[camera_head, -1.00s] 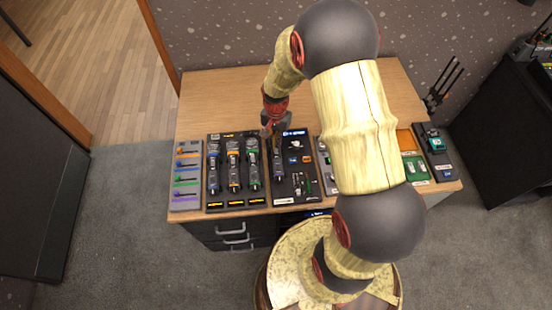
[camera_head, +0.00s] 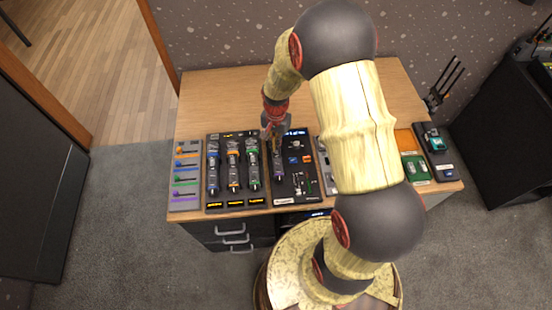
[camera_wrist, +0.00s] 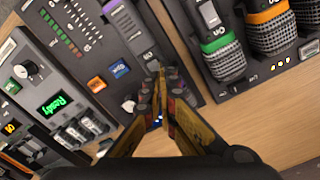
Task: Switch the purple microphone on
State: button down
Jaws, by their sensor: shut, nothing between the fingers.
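The purple-banded microphone (camera_head: 278,167) lies on the dark control panel in the middle of the desk. In the wrist view its grey body with the purple band (camera_wrist: 122,18) shows at the top, partly cut off by the frame. My gripper (camera_head: 273,142) is shut and empty at the far end of this microphone. In the wrist view the closed fingertips (camera_wrist: 158,76) are beside its lower end, near a small marking; I cannot tell whether they touch. The microphone's switch state is not readable.
A tray left of the panel holds blue, orange and green microphones (camera_head: 233,165). A grey board with coloured sliders (camera_head: 186,175) is farther left. The desk behind is clear.

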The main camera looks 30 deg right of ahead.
jog(key=shift+f, duration=0.3)
jog(key=shift+r, duration=0.1)
jog(key=shift+r+p, duration=2.4)
jog(key=shift+r, duration=1.05)
